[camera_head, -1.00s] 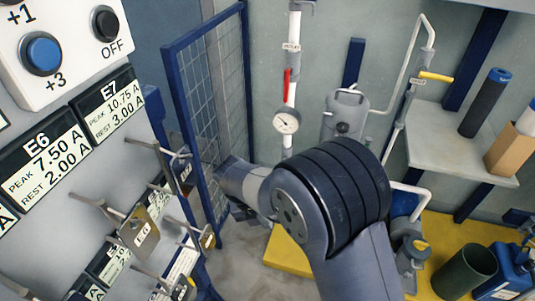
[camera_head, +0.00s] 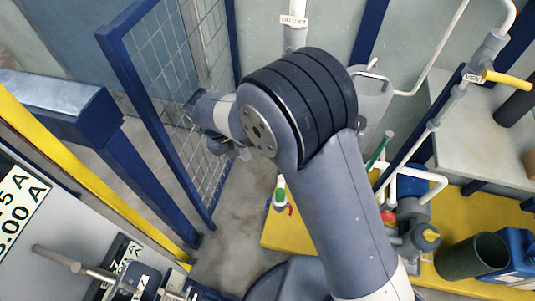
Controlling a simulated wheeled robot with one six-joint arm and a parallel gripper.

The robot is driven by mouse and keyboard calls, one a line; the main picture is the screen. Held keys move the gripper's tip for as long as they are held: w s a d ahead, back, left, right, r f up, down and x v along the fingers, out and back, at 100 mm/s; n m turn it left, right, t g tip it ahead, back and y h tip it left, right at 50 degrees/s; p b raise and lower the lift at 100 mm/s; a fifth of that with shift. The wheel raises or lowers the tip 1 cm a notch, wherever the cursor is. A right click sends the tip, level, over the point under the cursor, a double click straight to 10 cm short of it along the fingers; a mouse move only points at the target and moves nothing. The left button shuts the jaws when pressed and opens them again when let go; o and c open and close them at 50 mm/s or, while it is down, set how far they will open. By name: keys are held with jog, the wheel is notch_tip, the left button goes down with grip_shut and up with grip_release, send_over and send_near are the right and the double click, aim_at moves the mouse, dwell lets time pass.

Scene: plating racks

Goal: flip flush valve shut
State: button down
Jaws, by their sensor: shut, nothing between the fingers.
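No valve in view carries a readable flush label, so I cannot tell which is the flush valve. A green lever (camera_head: 380,150) stands tilted on the low pipework right of my arm. A yellow lever (camera_head: 506,79) sticks out to the right on the pipe labelled VENT at the upper right. My gripper (camera_head: 228,150) is small and partly hidden at the far end of my arm, in front of the mesh panel. It is shut and empty, well apart from both levers.
A blue-framed mesh panel (camera_head: 165,85) stands close left of my gripper. A yellow platform (camera_head: 290,232) carries pipework, a dark green bin (camera_head: 470,257) and a blue canister (camera_head: 515,262). A grey shelf (camera_head: 470,140) is at the right. Grey floor is clear between panel and platform.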

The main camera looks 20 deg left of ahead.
dwell(0.3)
jog(key=w+d+f+b, duration=0.1)
jog(key=w+d+f, duration=0.3)
jog(key=f, duration=0.5)
jog(key=shift+d+f, duration=0.3)
jog(key=shift+d, duration=0.95)
